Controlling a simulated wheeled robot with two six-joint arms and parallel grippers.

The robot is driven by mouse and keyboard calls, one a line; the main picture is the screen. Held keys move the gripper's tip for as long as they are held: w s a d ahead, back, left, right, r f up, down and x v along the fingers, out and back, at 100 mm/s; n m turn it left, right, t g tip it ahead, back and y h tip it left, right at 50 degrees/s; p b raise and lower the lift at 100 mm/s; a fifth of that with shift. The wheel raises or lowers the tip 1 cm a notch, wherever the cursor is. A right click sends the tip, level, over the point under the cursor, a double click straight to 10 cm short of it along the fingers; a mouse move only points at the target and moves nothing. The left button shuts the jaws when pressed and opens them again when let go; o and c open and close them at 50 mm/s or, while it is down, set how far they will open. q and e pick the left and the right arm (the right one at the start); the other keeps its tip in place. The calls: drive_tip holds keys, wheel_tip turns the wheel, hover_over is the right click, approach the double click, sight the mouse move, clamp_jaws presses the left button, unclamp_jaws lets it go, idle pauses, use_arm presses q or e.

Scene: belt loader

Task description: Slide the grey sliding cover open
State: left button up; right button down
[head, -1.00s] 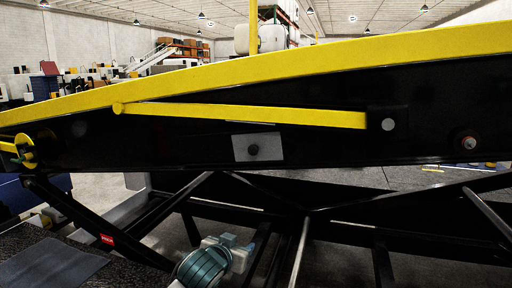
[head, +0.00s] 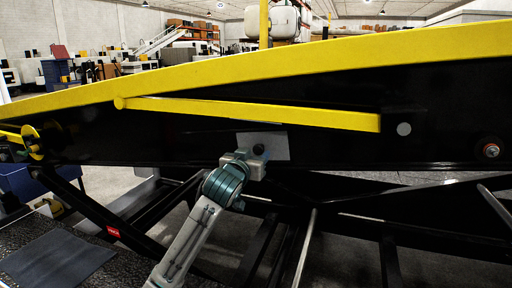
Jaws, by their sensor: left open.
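The grey sliding cover (head: 276,146) is a small light grey plate with a dark round knob (head: 258,149), set on the black side panel of the belt loader below the yellow bar. My left gripper (head: 251,158) is at the lower left part of the cover, close to the knob, and hides the plate's lower left corner. It is open. I cannot tell whether its fingers touch the knob. My right gripper is not in view.
A yellow bar (head: 250,112) runs along the black side panel (head: 340,155) above the cover. Black struts cross underneath the panel.

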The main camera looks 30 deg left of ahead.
use_arm(q)
drive_tip(key=shift+x, duration=0.85)
drive_tip(key=shift+c, duration=0.2)
